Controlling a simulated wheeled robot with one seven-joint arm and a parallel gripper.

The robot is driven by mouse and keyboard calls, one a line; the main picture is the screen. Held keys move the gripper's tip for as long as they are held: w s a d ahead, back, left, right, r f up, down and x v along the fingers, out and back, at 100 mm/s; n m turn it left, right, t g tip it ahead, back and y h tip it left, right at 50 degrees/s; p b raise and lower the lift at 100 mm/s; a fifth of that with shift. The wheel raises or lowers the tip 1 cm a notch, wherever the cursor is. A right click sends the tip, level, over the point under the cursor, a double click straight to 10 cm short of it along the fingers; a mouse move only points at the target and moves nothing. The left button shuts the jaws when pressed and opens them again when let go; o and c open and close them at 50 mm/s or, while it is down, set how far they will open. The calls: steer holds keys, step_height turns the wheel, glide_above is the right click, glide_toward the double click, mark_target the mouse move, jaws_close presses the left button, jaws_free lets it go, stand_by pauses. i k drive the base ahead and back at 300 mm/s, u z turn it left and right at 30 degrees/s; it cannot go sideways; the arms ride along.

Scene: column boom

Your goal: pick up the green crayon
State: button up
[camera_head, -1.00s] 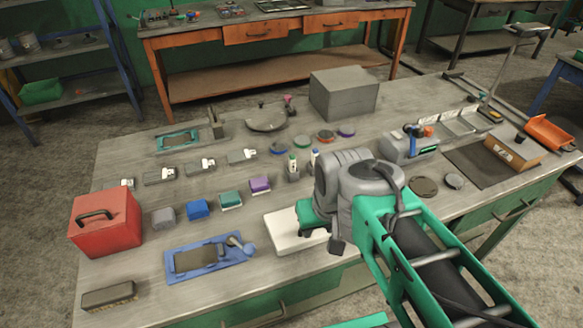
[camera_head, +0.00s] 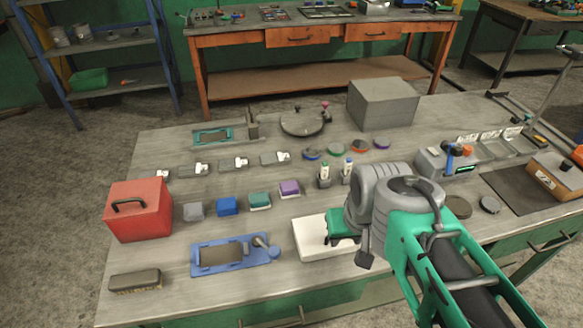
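I cannot make out a thing that is clearly a green crayon. My arm hides part of the tray and whatever is under the gripper. The fingers are mostly hidden, so their opening does not show.
A red box (camera_head: 138,212), a blue tray (camera_head: 210,262) and a brush-like block (camera_head: 135,282) are on the left. A row of coloured blocks (camera_head: 227,207) lies behind the blue tray. A big grey box (camera_head: 383,103) stands at the back. Coloured discs (camera_head: 336,150) lie before it.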

mark_target(323, 172)
steer(key=z, duration=1.25)
steer(key=k, duration=1.2)
steer(key=u, duration=1.75)
steer(key=i, duration=1)
